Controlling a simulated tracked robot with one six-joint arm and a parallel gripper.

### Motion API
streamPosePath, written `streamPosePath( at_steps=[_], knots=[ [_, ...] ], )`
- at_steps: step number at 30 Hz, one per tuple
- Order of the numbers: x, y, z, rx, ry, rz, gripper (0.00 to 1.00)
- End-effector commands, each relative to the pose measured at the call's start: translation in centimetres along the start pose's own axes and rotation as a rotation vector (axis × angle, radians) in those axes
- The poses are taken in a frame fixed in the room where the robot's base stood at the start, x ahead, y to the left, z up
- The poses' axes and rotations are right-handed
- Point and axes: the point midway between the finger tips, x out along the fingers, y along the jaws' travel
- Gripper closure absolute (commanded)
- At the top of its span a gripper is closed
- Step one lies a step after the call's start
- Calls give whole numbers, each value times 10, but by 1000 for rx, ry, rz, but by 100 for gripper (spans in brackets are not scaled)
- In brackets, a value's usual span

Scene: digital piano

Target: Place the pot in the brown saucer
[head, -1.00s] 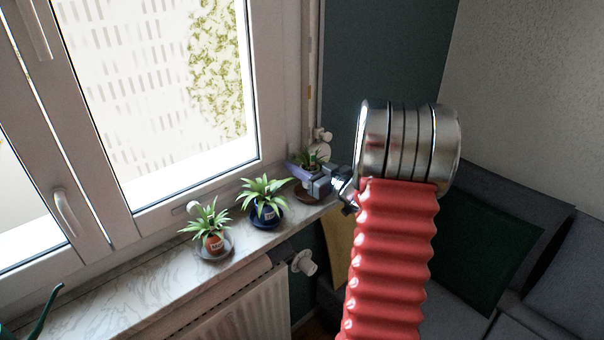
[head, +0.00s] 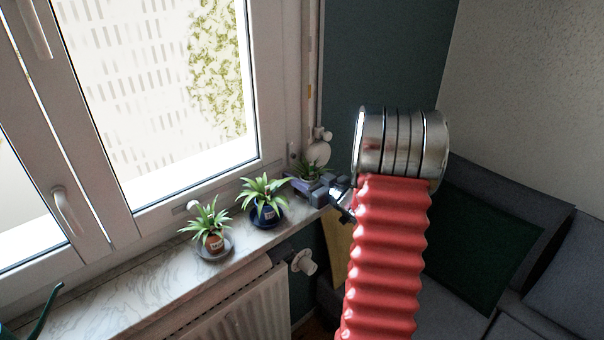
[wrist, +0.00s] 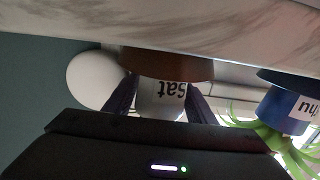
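The pot (wrist: 160,92) has a pale side with the letters "Sat", upside down in the wrist view. Its green plant (head: 308,168) shows at the far right end of the sill in the head view. The brown saucer (wrist: 165,63) is directly under the pot, and the pot's base meets it in the wrist view. I cannot tell whether the full weight rests there. My gripper (wrist: 161,90) has one dark purple finger on each side of the pot, closed against it. In the head view my gripper hides most of the pot and the saucer.
A blue pot (head: 267,214) and an orange pot (head: 213,241), both with plants, stand on saucers to the left along the marble windowsill (head: 130,279). The window is behind them. A radiator (head: 235,306) is below the sill and a grey sofa (head: 475,195) is at the right.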

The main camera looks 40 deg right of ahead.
Motion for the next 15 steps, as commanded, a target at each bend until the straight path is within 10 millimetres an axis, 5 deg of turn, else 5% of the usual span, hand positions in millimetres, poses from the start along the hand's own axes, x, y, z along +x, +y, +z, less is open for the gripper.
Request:
streamPosePath(
  at_steps=[8,15],
  knots=[
    [-6,1,-2,0,-1,2,50],
    [-40,2,-2,0,-1,4,50]
  ],
)
